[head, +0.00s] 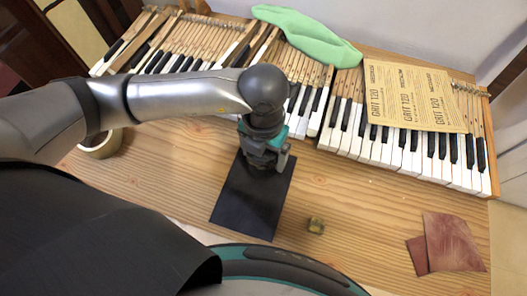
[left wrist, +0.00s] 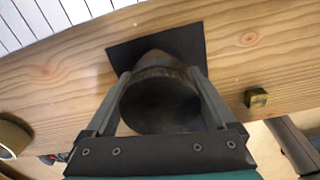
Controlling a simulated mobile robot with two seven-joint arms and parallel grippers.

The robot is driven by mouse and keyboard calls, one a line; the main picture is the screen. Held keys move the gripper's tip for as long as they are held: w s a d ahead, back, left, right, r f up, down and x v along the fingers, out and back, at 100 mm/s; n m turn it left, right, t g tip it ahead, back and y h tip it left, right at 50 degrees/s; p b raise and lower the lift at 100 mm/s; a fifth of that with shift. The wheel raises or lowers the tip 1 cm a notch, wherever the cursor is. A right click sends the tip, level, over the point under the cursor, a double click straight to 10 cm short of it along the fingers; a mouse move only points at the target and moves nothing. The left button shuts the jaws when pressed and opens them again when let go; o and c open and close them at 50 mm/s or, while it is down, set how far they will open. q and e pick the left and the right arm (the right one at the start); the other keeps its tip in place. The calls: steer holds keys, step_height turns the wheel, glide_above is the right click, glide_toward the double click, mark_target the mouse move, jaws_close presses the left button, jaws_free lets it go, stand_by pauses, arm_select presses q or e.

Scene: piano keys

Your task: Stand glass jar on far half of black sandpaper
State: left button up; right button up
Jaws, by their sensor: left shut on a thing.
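My left gripper (head: 265,160) points down over the far half of the black sandpaper (head: 245,208), which lies flat on the wooden table. In the left wrist view my left gripper (left wrist: 160,80) is shut on a round, dark, see-through glass jar (left wrist: 160,103), with a finger on each side of it. The black sandpaper (left wrist: 185,42) shows beyond the jar. In the head view the gripper and arm hide the jar almost wholly. I cannot tell whether its base touches the sandpaper. My right gripper is not in view.
Piano keys (head: 398,150) run along the back, with a Grit 120 sheet (head: 410,92) and green cloth (head: 305,35) on them. A tape roll (head: 102,150) lies left. A small brownish block (head: 316,225) and reddish sheets (head: 452,243) lie right. Bare wood lies between.

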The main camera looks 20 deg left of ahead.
arm_select(q)
steer(key=o, duration=1.6)
steer(key=shift+f, duration=0.1)
steer(key=shift+c, duration=0.2)
steer(key=shift+r, duration=0.2)
step_height(320, 180, up, 12)
steer(key=p, duration=0.2)
steer(key=shift+p, duration=0.35)
